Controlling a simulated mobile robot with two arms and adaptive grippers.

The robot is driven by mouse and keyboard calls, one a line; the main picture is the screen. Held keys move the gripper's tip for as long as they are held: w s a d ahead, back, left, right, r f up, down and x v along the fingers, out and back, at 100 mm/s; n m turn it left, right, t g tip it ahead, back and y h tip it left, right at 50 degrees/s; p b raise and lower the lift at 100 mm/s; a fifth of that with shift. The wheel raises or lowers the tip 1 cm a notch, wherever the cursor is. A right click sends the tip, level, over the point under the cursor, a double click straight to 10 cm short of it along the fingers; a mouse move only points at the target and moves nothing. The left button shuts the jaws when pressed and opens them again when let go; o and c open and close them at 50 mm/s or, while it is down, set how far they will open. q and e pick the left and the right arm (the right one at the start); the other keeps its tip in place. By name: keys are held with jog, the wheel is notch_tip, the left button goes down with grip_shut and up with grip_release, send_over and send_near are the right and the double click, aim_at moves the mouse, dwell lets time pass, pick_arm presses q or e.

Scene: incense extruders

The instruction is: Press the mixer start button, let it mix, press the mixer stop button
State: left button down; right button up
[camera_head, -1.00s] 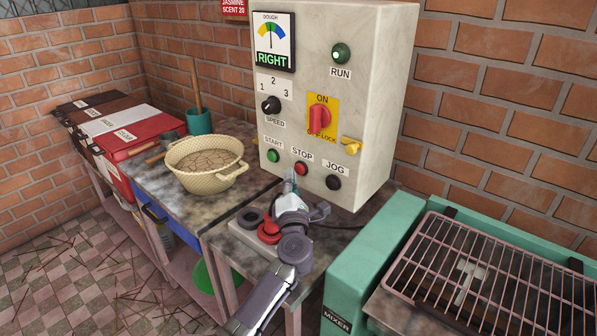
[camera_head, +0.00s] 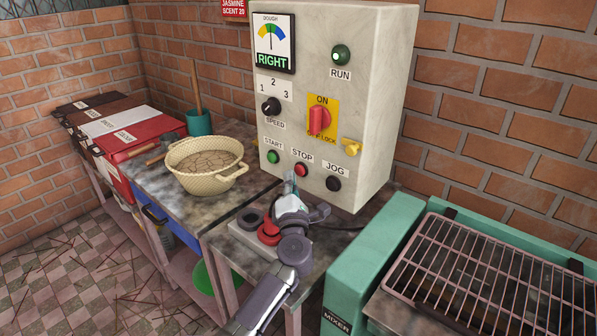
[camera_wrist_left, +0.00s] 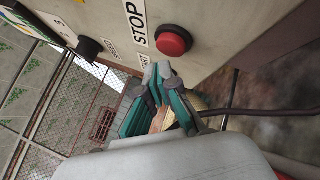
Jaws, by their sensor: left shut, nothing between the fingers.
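The control box (camera_head: 385,90) stands at the back of the bench. It carries a green START button (camera_head: 273,156), a red STOP button (camera_head: 301,170) and a dark JOG button (camera_head: 333,183). The RUN lamp (camera_head: 341,54) shows green, and the gauge reads RIGHT. My left gripper (camera_head: 289,182) is shut and empty, its tips just below and left of STOP. In the left wrist view the red STOP button (camera_wrist_left: 174,40) is clear of the fingers (camera_wrist_left: 157,72), with a visible gap. The mixer (camera_head: 375,262) stands at right under a wire grid. My right gripper is not in view.
A yellow key or knob (camera_head: 351,146) sticks out of the panel.

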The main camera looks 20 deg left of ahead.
pick_arm(q)
jog(key=shift+w, duration=0.2)
jog(key=shift+w+d, duration=0.15)
jog(key=shift+w, duration=0.1)
jog(key=shift+w+d+b, duration=0.15)
jog(key=shift+w+b, duration=0.15)
jog(key=shift+w, duration=0.15)
dwell(0.8)
dwell(0.4)
jog(key=shift+s+a+p, duration=0.25)
jog(key=shift+s+p, duration=0.35)
jog(key=shift+s, duration=0.3)
jog(key=s+p, duration=0.1)
jog(key=s+a, duration=0.1)
jog(key=s, duration=0.1)
jog(key=s+p, duration=0.1)
jog(key=shift+s+a+p, duration=0.35)
jog(key=shift+a, duration=0.05)
